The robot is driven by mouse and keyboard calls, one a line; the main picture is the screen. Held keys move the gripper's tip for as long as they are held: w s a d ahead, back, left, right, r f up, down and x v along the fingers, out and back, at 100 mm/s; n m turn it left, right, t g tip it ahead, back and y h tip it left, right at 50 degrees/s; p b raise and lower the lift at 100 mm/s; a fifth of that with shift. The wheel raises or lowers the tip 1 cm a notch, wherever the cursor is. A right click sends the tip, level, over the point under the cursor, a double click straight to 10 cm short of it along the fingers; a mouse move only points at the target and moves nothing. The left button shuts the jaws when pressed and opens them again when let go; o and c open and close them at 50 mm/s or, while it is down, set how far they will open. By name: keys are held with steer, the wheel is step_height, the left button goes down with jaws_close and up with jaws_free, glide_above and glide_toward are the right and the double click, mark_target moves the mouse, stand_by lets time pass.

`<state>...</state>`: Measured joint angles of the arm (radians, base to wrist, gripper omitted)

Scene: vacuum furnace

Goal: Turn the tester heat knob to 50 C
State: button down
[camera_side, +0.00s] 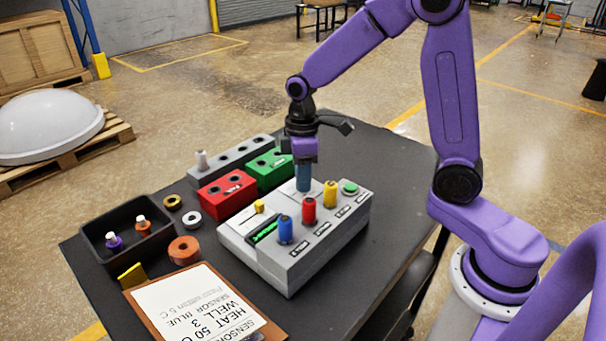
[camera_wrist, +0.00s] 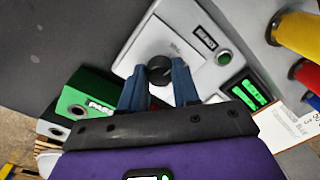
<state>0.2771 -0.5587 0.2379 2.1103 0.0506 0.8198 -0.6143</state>
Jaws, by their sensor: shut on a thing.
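The tester (camera_side: 292,272) is a grey box on the dark table. Its heat knob (camera_wrist: 160,68) is small, round and black, on a white plate seen in the wrist view. My gripper (camera_side: 303,186) points down onto the tester's top, and its blue fingers stand on either side of the knob. In the wrist view my gripper (camera_wrist: 158,82) is shut on the knob. The fingers hide the knob in the side view. A small display (camera_wrist: 204,38) and a green lit display (camera_wrist: 249,93) show on the tester. I cannot read the knob's setting.
Blue (camera_side: 285,230), red (camera_side: 309,211) and yellow (camera_side: 330,195) posts and a green button (camera_side: 350,188) rise from the tester near my gripper. Red (camera_side: 227,192) and green (camera_side: 269,171) blocks stand behind. A clipboard (camera_side: 190,305) reads "HEAT 50 C". A black tray (camera_side: 105,258) holds sensors.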

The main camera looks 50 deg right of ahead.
steer(key=shift+w+r+n, duration=0.1)
steer(key=shift+n, duration=0.5)
steer(key=c, duration=0.8)
jaws_free()
steer(key=r, duration=1.7)
steer(key=shift+w+d+r, duration=0.2)
steer(key=shift+w, duration=0.05)
steer(key=shift+s, duration=0.1)
